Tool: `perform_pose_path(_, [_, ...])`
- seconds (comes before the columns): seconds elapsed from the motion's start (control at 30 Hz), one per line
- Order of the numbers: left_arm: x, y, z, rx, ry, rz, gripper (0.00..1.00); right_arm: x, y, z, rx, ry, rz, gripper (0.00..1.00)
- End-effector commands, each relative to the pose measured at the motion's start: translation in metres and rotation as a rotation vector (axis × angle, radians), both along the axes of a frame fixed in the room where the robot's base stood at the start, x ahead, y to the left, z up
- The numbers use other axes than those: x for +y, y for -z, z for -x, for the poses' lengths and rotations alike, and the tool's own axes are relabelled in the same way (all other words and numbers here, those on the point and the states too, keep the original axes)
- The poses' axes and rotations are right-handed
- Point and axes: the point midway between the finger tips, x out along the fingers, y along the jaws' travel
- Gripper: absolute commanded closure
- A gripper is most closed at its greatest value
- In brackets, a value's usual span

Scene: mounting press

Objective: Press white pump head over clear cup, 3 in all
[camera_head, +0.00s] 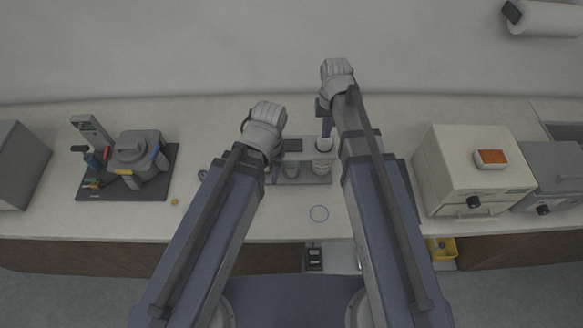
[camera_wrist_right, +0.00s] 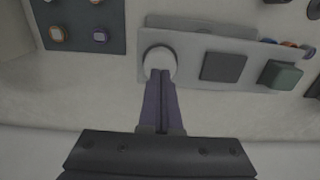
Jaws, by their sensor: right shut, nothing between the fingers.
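My right gripper (camera_head: 326,130) is shut and empty, its fingers pointing down over the grey fixture (camera_head: 318,179). In the right wrist view its fingertips (camera_wrist_right: 160,73) overlap the near edge of a round white piece (camera_wrist_right: 160,58), seemingly a white pump head; I cannot tell whether they touch it. In the head view a white-topped cup (camera_head: 323,167) stands at the fixture's right.
In the right wrist view a dark mat (camera_wrist_right: 80,15) with several small pieces is at upper left. A dark square (camera_wrist_right: 222,67) and green block (camera_wrist_right: 280,75) are beside the white piece. A machine on a black mat (camera_head: 125,192) is left; a beige box (camera_head: 470,165) is right.

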Motion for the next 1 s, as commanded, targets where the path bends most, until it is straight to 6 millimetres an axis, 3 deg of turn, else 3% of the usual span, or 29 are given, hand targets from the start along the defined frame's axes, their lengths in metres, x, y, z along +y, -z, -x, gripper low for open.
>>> perform_pose_path(1.0, [0.000, 0.034, 0.000, 0.000, 0.007, -0.001, 0.50, 0.000, 0.034, 0.000, 0.000, 0.000, 0.000, 1.00])
